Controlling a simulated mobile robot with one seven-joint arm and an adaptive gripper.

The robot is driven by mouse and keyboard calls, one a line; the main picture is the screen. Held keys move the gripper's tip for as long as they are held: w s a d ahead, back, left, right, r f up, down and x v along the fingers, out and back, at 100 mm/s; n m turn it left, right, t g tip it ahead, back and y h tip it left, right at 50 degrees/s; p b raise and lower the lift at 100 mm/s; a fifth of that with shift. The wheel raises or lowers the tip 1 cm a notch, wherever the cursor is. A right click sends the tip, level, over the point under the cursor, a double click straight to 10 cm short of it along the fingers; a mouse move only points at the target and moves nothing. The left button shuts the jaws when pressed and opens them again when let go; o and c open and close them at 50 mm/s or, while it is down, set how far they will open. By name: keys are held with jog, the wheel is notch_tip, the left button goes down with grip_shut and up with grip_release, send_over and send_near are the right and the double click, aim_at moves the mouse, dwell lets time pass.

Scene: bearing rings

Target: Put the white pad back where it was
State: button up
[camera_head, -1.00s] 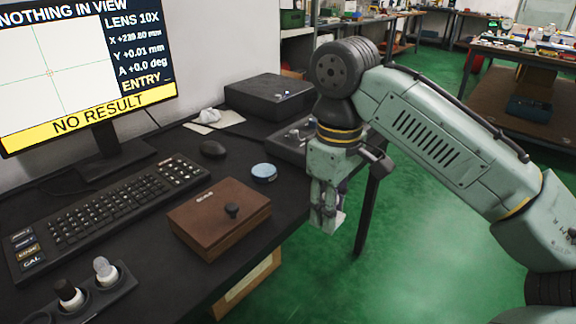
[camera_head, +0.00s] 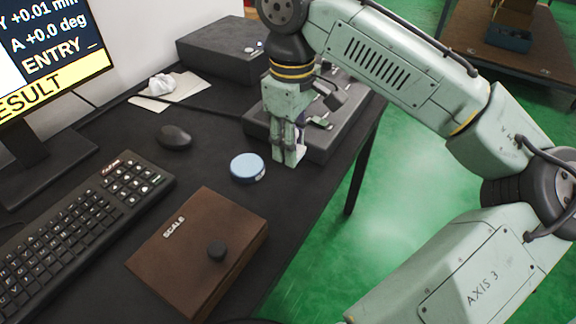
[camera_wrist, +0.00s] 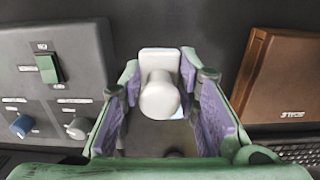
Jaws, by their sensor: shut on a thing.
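The white pad (camera_wrist: 160,60) has a rounded white knob and sits between my fingers in the wrist view. My gripper (camera_wrist: 161,112) is shut on it, with purple finger linings on both sides. In the head view my gripper (camera_head: 290,157) points down beside the front of the grey control box, near the right edge of the dark bench. Only a small white part of the pad (camera_head: 301,152) shows there. I cannot tell whether the pad touches the bench.
The control box (camera_wrist: 50,85) has a green switch and knobs. A blue round tin (camera_head: 248,168) and a brown SCALE case (camera_head: 190,262) are nearby. A mouse (camera_head: 174,137), a keyboard (camera_head: 70,225) and a crumpled white cloth (camera_head: 161,84) on paper lie left. Bare bench (camera_head: 215,150) lies between.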

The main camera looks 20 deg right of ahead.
aim_at(291, 180)
jog(key=shift+f, duration=3.4)
jog(key=shift+f, duration=0.2)
jog(key=o, duration=1.1)
jog(key=shift+r, duration=0.1)
notch_tip(291, 180, up, 12)
jog(key=shift+r+p, duration=0.1)
jog(key=shift+p, duration=0.2)
